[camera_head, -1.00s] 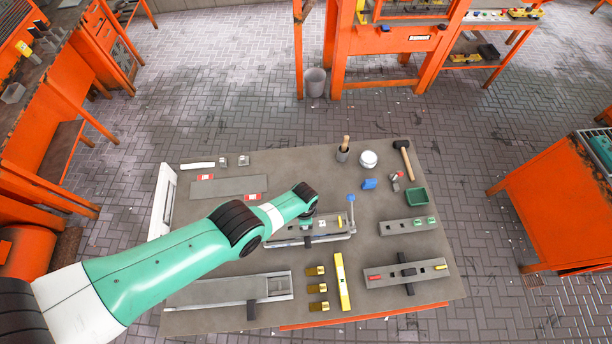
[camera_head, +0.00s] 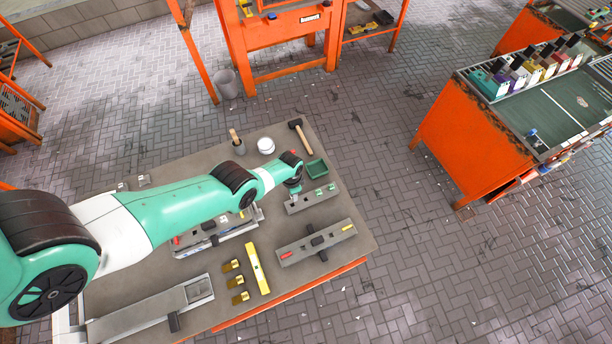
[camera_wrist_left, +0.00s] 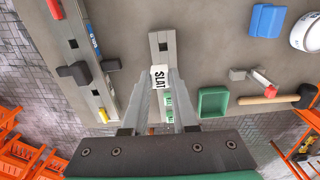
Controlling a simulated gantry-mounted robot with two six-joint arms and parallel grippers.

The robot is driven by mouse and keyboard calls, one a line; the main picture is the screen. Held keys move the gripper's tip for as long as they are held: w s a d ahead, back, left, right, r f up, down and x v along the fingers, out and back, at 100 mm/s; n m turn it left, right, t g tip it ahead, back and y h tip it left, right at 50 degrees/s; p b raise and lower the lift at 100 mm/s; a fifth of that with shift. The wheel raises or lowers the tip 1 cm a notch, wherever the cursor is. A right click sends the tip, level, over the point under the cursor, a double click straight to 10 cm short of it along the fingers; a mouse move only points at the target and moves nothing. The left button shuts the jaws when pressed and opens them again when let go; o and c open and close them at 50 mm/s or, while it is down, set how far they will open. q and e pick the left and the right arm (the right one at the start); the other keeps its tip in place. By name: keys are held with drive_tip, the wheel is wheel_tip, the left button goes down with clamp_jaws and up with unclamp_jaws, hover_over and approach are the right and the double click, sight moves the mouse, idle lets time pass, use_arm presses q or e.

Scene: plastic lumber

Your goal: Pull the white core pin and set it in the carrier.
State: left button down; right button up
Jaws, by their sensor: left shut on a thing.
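My left gripper (camera_head: 296,188) is over the left part of the grey carrier bar (camera_head: 296,208), which has green pieces (camera_head: 319,192) on its right part. In the left wrist view, the gripper (camera_wrist_left: 160,80) is shut on a white piece marked "SLAT" (camera_wrist_left: 160,77), which I take as the white core pin. It lies in line with the carrier (camera_wrist_left: 165,58), between a dark square hole (camera_wrist_left: 163,46) and the green pieces (camera_wrist_left: 168,100). Whether the pin touches the carrier cannot be told. The grey mould fixture (camera_head: 225,237) is partly hidden behind my arm. My right gripper is not in view.
A green tray (camera_head: 315,171) and a mallet (camera_head: 301,136) lie beyond the carrier. A grey bar with a black block (camera_head: 318,241) lies nearer. A yellow level (camera_head: 258,268) lies at the front.

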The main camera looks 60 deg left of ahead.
use_arm(q)
drive_tip(key=shift+s+a, duration=0.4)
drive_tip(key=b, duration=0.7)
hover_over(292, 202)
drive_tip(key=d, duration=0.1)
drive_tip(key=f, duration=0.7)
drive_tip(key=shift+s+d, duration=0.1)
drive_tip(key=shift+s, duration=0.1)
drive_tip(key=shift+f+b, duration=0.3)
idle(0.4)
drive_tip(key=shift+f+b, duration=0.55)
drive_tip(key=shift+f, duration=0.05)
drive_tip(key=shift+f+b, duration=0.65)
idle(0.4)
